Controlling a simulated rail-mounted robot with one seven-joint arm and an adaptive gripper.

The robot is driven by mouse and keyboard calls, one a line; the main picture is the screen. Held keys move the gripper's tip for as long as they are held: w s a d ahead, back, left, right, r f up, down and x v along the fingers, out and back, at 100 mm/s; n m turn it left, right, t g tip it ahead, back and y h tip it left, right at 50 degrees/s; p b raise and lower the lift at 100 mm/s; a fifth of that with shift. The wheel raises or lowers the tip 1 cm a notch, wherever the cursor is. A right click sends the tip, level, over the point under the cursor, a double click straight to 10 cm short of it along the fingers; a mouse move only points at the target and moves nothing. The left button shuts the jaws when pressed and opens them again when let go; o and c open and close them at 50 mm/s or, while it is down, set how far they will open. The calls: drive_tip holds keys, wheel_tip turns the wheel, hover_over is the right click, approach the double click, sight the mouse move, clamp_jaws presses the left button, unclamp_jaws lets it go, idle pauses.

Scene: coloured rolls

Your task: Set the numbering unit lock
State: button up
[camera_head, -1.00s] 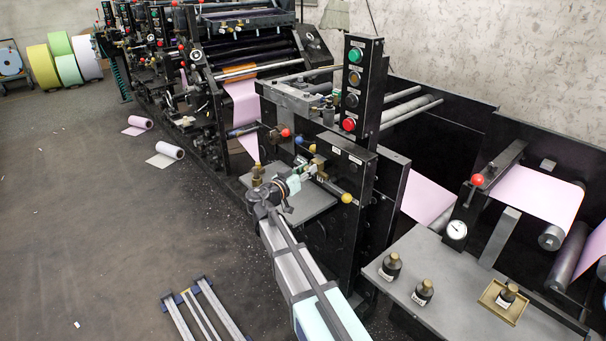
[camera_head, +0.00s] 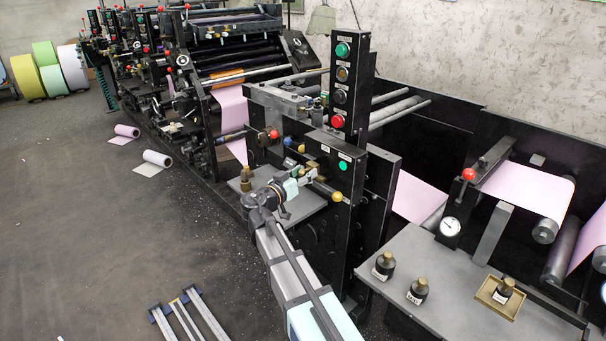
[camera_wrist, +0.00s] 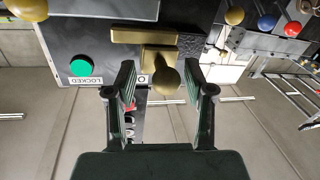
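The numbering unit lock is a brass lever with a rounded knob (camera_wrist: 167,79) below a brass bar (camera_wrist: 143,36) in the wrist view. Its panel carries a lit green light (camera_wrist: 82,66) beside an upside-down "LOCKED" label (camera_wrist: 86,81). The green light also shows on the black unit (camera_head: 343,165) in the head view. My gripper (camera_wrist: 160,82) is open, with one finger on each side of the knob and visible gaps to both. In the head view my gripper (camera_head: 303,176) is at the unit's front, where the lever is hard to make out.
Yellow (camera_head: 337,197), red (camera_head: 274,134) and blue (camera_head: 288,141) ball knobs stick out near my gripper. A button column (camera_head: 350,85) rises behind. A grey table (camera_head: 447,282) with dark bottles stands at right. Open floor (camera_head: 70,235) lies at left.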

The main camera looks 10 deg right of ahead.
drive_tip(key=v, duration=1.2)
drive_tip(key=s+d+f+n+g+y+p, duration=0.1)
drive_tip(key=s+f+n+g+y, duration=0.3)
drive_tip(key=f, duration=0.7)
drive_tip(key=s+d+f+n+g+y, duration=0.1)
drive_tip(key=s+f+n+g, duration=0.15)
drive_tip(key=s+f, duration=0.65)
drive_tip(key=s+d+f+n+g+y+p, duration=0.1)
drive_tip(key=s+f+n+g+y, duration=0.15)
drive_tip(key=f, duration=1.15)
drive_tip(key=s+d+f+g+y+p, duration=0.1)
drive_tip(key=s+f, duration=0.5)
drive_tip(key=s, duration=0.6)
drive_tip(key=s+d+f+g+y+p, duration=0.1)
drive_tip(key=s+f+g+y, duration=0.2)
drive_tip(key=s, duration=0.9)
drive_tip(key=s+d+f+m+g+y, duration=0.1)
drive_tip(key=s+f+g+y, duration=0.1)
drive_tip(key=s+f+g, duration=0.3)
drive_tip(key=s+f, duration=0.4)
drive_tip(key=s, duration=0.2)
drive_tip(key=shift+s+d+p, duration=0.2)
drive_tip(key=shift+s+p, duration=0.2)
